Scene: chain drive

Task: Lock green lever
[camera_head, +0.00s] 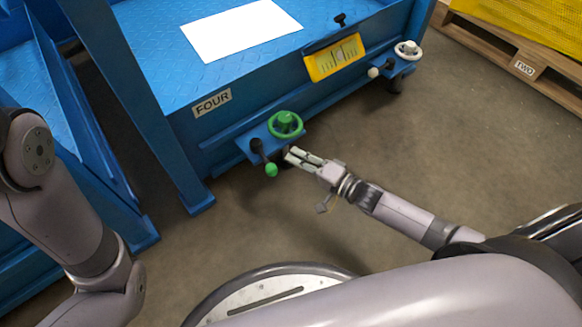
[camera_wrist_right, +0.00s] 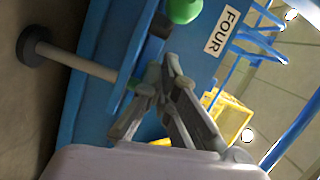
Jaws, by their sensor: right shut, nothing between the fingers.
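The green lever (camera_head: 271,170) is a dark arm with a green ball at its end, hanging downward from the blue bracket (camera_head: 256,149) at the front of the blue platform. A green handwheel (camera_head: 285,124) sits on the same bracket, just above. My right gripper (camera_head: 288,154) is shut and empty, just right of the lever and below the handwheel, with no clear contact visible. In the right wrist view, its fingers (camera_wrist_right: 160,78) point toward the blue frame, and a rounded green part (camera_wrist_right: 183,8) shows at the top edge. My left gripper is out of view.
The blue platform has a FOUR label (camera_head: 212,103), a yellow scale plate (camera_head: 334,58) and a white sheet (camera_head: 241,30). A white handwheel (camera_head: 407,49) and white-knobbed lever (camera_head: 374,72) sit farther right. A wooden pallet (camera_head: 527,70) stands at upper right. Floor around my right arm is clear.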

